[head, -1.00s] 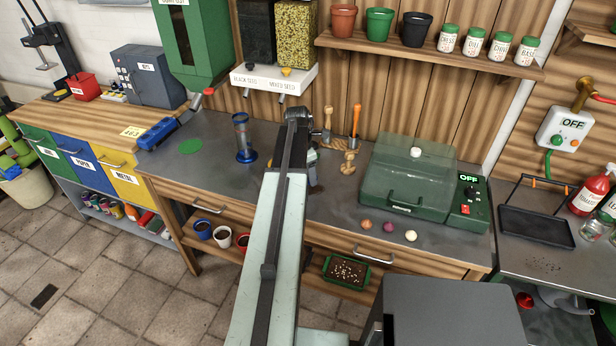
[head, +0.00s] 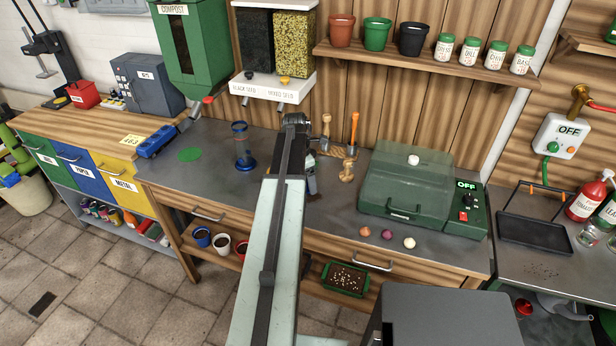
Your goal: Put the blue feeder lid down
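My arm runs up the middle of the view, and my gripper (head: 311,183) is mostly hidden behind it, over the grey workbench (head: 215,180). Its fingertips do not show, so I cannot tell whether it is open or shut, or whether it holds anything. A clear feeder tube (head: 242,146) with a blue base and a blue rim stands upright on the bench, left of my gripper and apart from it. I cannot make out a separate blue feeder lid; it may be hidden behind my arm.
A green disc (head: 190,154) lies flat left of the tube, with clear bench around it. Wooden-handled tools (head: 350,137) stand behind my gripper. A green lidded propagator (head: 405,190) is to the right, with several small bulbs (head: 387,234) in front. Seed dispensers (head: 272,88) hang above.

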